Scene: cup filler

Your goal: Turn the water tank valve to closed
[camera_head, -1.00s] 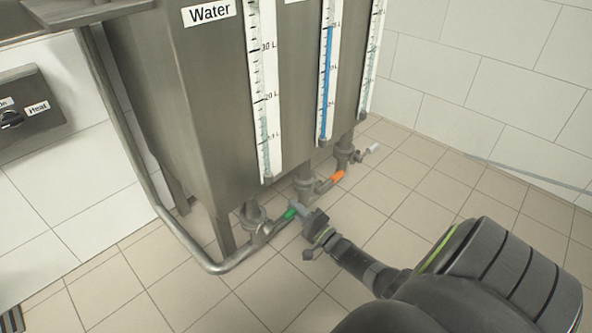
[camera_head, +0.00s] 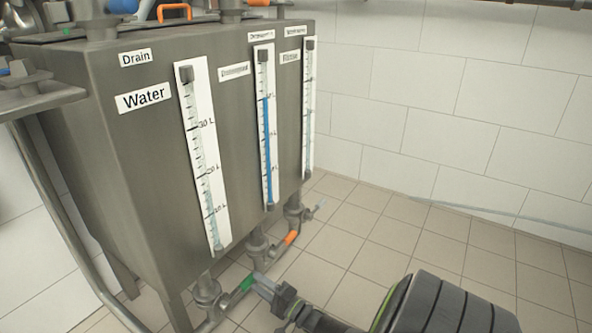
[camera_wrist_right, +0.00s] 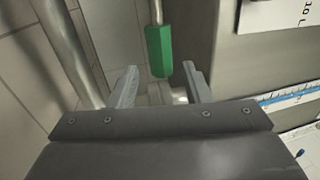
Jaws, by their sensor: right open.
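The water tank (camera_head: 150,160) is a grey metal tank with a "Water" label (camera_head: 144,98) and a clear level gauge with no blue column in it. The valve with the green handle (camera_head: 247,284) is on the pipe below it. My right gripper (camera_head: 262,284) is open beside the free end of this handle. In the right wrist view, the green handle (camera_wrist_right: 159,50) hangs from above, and its lower end appears between the open fingertips (camera_wrist_right: 159,70). Whether either finger touches it, I cannot tell. My left gripper is in neither view.
An orange valve handle (camera_head: 291,238) and a pale one (camera_head: 319,206) are farther back on neighbouring pipes. A long metal pipe (camera_head: 60,212) runs down at the left.

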